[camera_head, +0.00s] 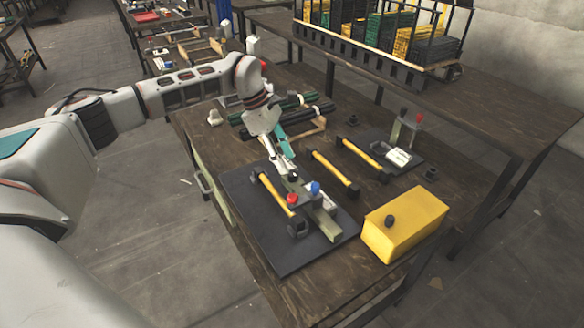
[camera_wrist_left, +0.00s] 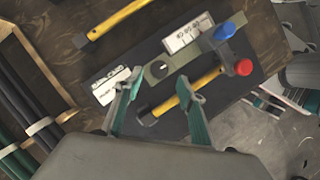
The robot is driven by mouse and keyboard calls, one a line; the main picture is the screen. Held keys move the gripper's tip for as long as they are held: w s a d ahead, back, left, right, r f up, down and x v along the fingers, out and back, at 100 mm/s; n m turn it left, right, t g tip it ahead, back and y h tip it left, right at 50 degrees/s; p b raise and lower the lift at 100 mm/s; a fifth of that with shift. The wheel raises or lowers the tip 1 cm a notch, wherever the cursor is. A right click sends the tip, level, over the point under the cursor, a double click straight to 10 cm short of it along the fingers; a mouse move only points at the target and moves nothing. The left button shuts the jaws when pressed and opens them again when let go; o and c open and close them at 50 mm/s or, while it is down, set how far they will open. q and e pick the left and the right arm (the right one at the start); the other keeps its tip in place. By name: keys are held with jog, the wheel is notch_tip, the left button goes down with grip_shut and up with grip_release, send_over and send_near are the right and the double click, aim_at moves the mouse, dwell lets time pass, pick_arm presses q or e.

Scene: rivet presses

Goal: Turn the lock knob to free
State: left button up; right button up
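The lock knob looks to be the black round knob (camera_wrist_left: 160,68) on an olive-green plate of the press (camera_wrist_left: 185,58) in the left wrist view. A white label (camera_wrist_left: 117,86) with dark print lies beside it. My left gripper (camera_wrist_left: 159,82) points down at the press with its two green fingers apart. The knob shows between the fingertips; I cannot tell if they touch it. In the head view, my left gripper (camera_head: 289,172) is over the press on its black base (camera_head: 285,258) and hides the knob. My right gripper is out of view.
A yellow bar (camera_wrist_left: 197,84) with black ends runs close to the fingers. A yellow box (camera_head: 405,226) and more yellow bars (camera_head: 332,168) lie to the right on the table.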

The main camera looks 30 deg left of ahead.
aim_at(292, 173)
pick_arm(q)
jog(key=x, duration=0.5)
jog(key=shift+w+r, duration=0.1)
jog(key=c, duration=1.1)
